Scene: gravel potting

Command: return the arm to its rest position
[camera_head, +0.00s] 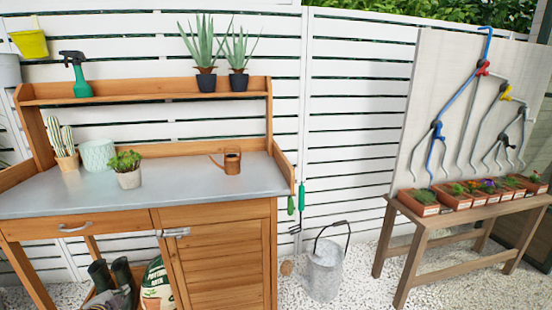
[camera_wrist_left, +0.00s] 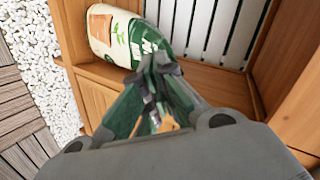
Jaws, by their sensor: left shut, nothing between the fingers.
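My left gripper (camera_wrist_left: 156,66) shows in the left wrist view, its fingers together with nothing between them. It points toward the open lower part of the wooden potting bench (camera_wrist_left: 205,82), close to the potting soil bag (camera_wrist_left: 112,36). I cannot tell whether it touches anything. No gripper or arm shows in the head view, and my right gripper is in neither view. In the head view the bag (camera_head: 157,287) stands under the bench (camera_head: 222,252), partly cut off by the lower edge.
Dark boots (camera_head: 112,279) stand beside the bag. The grey bench top (camera_head: 190,182) holds a copper watering can (camera_head: 232,161), pots and a cactus. A metal bucket (camera_head: 324,272) stands on gravel. A wooden table (camera_head: 440,222) with planted terracotta boxes is at right. Gravel between them is mostly clear.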

